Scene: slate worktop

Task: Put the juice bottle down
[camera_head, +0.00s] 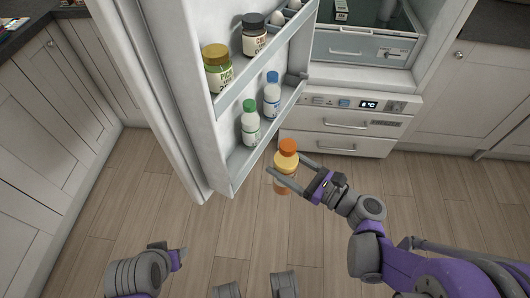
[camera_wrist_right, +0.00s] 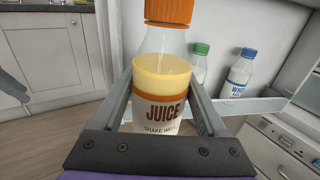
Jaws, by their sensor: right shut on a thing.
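The juice bottle (camera_head: 285,172) has an orange cap, a yellow band and an orange-brown lower part. My right gripper (camera_head: 284,176) is shut on it and holds it upright in the air, to the right of the open fridge door's lower shelf (camera_head: 240,160). In the right wrist view the bottle (camera_wrist_right: 162,75) stands between the two fingers, its "JUICE" label facing the camera and its base hidden. Part of my left arm with a purple piece (camera_head: 176,258) shows at bottom left; its fingers cannot be made out.
The lower door shelf holds a green-capped bottle (camera_head: 250,125) and a blue-capped bottle (camera_head: 272,95), with bare shelf in front. Fridge drawers (camera_head: 345,122) are behind. The wooden floor is clear.

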